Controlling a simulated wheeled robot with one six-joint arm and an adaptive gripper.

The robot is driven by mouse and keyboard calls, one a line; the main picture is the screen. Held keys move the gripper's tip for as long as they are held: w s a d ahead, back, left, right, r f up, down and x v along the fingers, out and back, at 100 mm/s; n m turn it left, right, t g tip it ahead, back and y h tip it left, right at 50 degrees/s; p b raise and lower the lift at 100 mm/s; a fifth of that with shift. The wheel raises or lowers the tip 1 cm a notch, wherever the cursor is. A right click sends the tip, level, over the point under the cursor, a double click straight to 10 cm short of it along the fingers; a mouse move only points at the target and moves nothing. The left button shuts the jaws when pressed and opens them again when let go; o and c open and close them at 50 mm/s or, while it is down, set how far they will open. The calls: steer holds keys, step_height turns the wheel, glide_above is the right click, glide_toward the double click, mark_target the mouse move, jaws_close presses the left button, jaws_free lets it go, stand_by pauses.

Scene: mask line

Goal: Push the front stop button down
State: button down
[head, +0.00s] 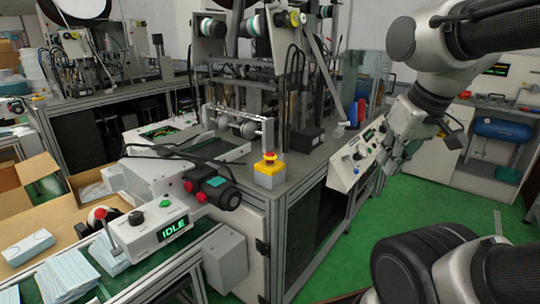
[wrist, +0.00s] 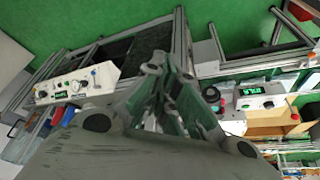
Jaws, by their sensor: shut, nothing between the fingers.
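The front stop button (head: 269,157) is a red mushroom cap on a yellow box (head: 269,176). It stands upright near the front corner of the machine's grey table in the head view. My gripper (head: 388,166) hangs from the arm at the right, well apart from the button, near a white control panel. In the wrist view my gripper's fingers (wrist: 170,78) are together with nothing between them. I cannot clearly make out the stop button in the wrist view, where the fingers cover the middle.
The white panel (head: 358,156) with knobs is close beside my gripper. A console (head: 160,222) reading IDLE and a dark motor with red knobs (head: 211,187) stand left of the button. Machine frames rise behind it. Green floor (head: 350,240) lies open in front.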

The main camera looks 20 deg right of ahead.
steer(key=shift+a+f, duration=0.1)
stand_by(0.7)
steer(key=w+d+f+n+t+h, duration=0.1)
steer(key=w+f+n+h, duration=0.15)
steer(key=w, duration=0.95)
steer(key=w+f+n+h, duration=0.1)
steer(key=w+n, duration=0.3)
steer(key=w, duration=0.9)
steer(key=w+a+r+n+t+y, duration=0.1)
steer(key=w+a+n+y, duration=0.2)
steer(key=w+a, duration=0.2)
steer(key=w+a+r+n+t+y, duration=0.1)
steer(key=w+a, duration=0.5)
steer(key=a, duration=0.6)
steer(key=shift+w+r+n+t+y, duration=0.15)
steer(key=shift+r+n+t+y, duration=0.2)
steer(key=shift+n+t+y, duration=0.6)
steer(key=shift+g+y, duration=0.25)
steer(key=shift+y, duration=0.05)
